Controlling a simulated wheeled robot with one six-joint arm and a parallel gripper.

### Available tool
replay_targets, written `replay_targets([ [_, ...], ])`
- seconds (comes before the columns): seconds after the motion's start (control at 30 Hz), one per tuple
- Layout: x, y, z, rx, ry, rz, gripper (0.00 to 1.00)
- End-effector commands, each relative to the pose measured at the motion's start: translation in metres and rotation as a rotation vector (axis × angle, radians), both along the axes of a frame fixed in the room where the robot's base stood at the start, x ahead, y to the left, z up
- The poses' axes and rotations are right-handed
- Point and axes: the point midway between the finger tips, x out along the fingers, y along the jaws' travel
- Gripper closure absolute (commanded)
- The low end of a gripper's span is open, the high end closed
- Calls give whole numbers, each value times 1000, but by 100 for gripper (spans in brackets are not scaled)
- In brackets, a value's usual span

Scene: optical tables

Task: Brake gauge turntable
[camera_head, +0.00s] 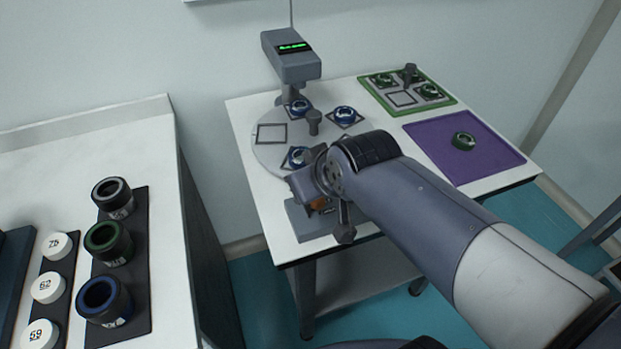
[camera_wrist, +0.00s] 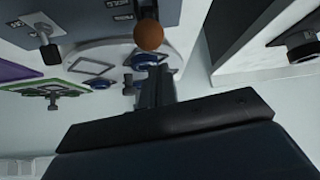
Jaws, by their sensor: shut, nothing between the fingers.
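The turntable is a pale grey disc (camera_head: 268,150) with square frames, several blue-ringed pieces (camera_head: 345,114) and a grey centre knob (camera_head: 314,122). The ball is partly visible in the head view (camera_head: 318,204). A dark grey knob (camera_head: 343,232) also shows at the box's right. My gripper (camera_wrist: 154,70) is shut and empty, with its tips close to the ball; contact cannot be told. My arm hides part of the disc.
A gauge with a green display (camera_head: 289,55) stands behind the disc. At right are a green-edged tray (camera_head: 452,101) and a purple mat (camera_head: 500,160) with a green-ringed piece (camera_head: 463,141). A left bench holds dark ringed cups (camera_head: 108,240) and white numbered discs (camera_head: 48,287).

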Motion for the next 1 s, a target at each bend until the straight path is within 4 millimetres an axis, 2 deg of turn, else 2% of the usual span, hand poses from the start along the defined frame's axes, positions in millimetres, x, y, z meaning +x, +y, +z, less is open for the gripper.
replay_targets([
  [0.23,0,0,13,0,0,0,100],
  [0.67,1,0,15,0,1,0,100],
  [1.0,18,6,39,-1,2,-3,100],
])
